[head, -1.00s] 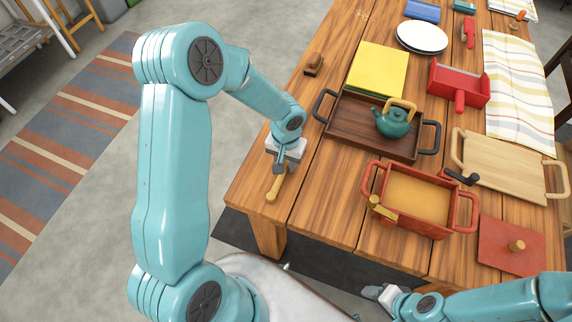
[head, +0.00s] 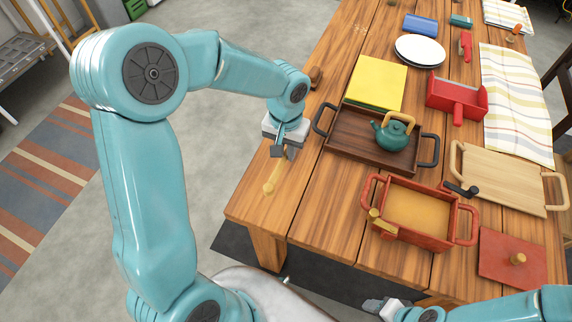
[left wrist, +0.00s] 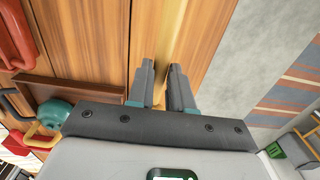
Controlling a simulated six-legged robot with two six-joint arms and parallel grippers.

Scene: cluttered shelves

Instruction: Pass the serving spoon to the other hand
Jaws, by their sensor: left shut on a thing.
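The serving spoon (head: 274,178) shows as a narrow, light wooden piece at the table's left edge. My left gripper (head: 284,152) is shut on it, and the wooden piece sticks out below the fingers. In the left wrist view, the spoon (left wrist: 173,28) runs up from between the two grey fingers of the left gripper (left wrist: 163,70). The rest of the spoon is hidden by the gripper. My right gripper (head: 373,305) is low in the head view, in front of the table and well apart from the spoon. Its fingers are too small to read.
A dark tray (head: 335,148) with a teal teapot (head: 394,133) stands right of my left gripper. A red handled dish (head: 440,227), a red lid (head: 510,262) and a wooden board (head: 505,180) lie farther right. The table's front left corner is bare.

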